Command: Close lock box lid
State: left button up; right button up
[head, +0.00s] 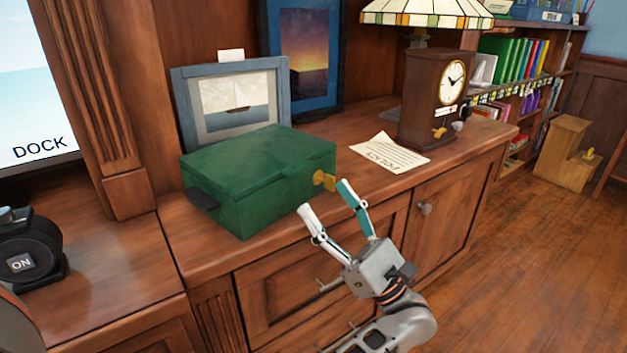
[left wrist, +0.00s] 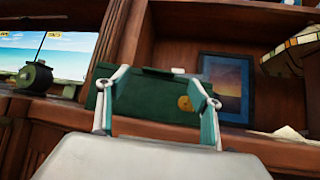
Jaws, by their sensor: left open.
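The green lock box (head: 272,190) stands on the wooden cabinet top, and its lid (head: 255,155) looks shut. A gold key or latch (head: 324,181) sticks out of its right front face, and a dark handle (head: 202,199) is on its left side. My left gripper (head: 324,196) is open and empty, in front of the box near the gold piece. In the left wrist view the green box (left wrist: 150,103) shows between the two fingers, with the gold piece (left wrist: 185,104) near the right finger. I cannot tell whether a finger touches the box. My right gripper is not in view.
A framed boat picture (head: 232,103) stands behind the box. A paper sheet (head: 391,155), a clock (head: 433,98) and a stained-glass lamp (head: 428,13) are to the right. A black device (head: 28,250) marked ON is at the left. The floor (head: 520,270) at right is clear.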

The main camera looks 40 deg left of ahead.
pick_arm(q)
jog(key=v, duration=0.3)
jog(key=shift+d+f, duration=0.1)
jog(key=shift+d, duration=0.05)
dwell(0.4)
